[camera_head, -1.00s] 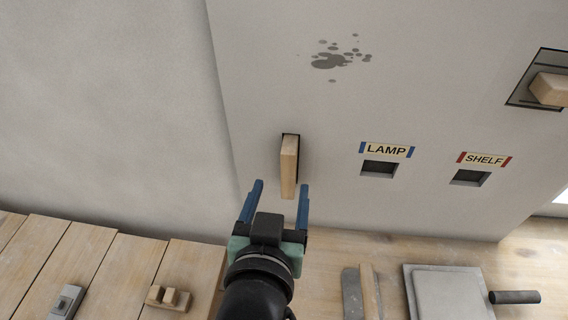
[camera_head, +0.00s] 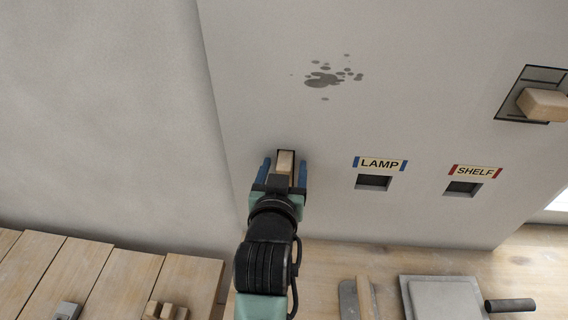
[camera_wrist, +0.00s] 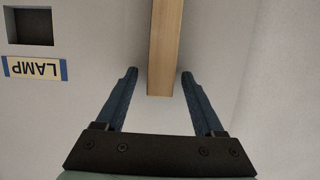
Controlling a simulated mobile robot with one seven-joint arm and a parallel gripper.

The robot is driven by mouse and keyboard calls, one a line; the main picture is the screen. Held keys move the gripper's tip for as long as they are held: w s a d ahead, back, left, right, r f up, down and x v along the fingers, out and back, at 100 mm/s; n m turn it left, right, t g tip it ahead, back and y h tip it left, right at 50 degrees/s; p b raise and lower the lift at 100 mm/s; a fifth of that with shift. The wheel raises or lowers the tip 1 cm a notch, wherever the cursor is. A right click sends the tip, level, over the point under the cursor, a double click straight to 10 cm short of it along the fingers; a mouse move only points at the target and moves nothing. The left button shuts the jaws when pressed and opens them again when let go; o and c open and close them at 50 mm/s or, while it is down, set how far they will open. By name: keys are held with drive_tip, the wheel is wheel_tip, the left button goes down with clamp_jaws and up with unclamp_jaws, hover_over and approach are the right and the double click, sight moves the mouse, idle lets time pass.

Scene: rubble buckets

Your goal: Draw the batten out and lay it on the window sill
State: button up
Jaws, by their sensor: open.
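The batten (camera_head: 285,162) is a pale wooden bar sticking out of a dark slot in the grey wall. In the wrist view the batten (camera_wrist: 165,45) comes down from the top, its near end between the fingers. My gripper (camera_head: 283,172) is open, one blue finger on each side of the batten. In the wrist view my gripper (camera_wrist: 158,74) shows a gap on both sides of the wood. The batten's far part is hidden in the wall. I cannot make out the window sill for certain; a bright patch (camera_head: 558,201) shows at the right edge.
Two square holes, labelled LAMP (camera_head: 381,164) and SHELF (camera_head: 475,172), are right of the batten. Another wood block (camera_head: 545,104) sits in a dark recess at upper right. Below, a wooden surface holds a trowel (camera_head: 356,300) and a grey float (camera_head: 440,300).

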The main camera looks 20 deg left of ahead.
drive_tip(key=shift+w, duration=0.1)
drive_tip(key=shift+c, duration=0.2)
clamp_jaws()
idle(0.5)
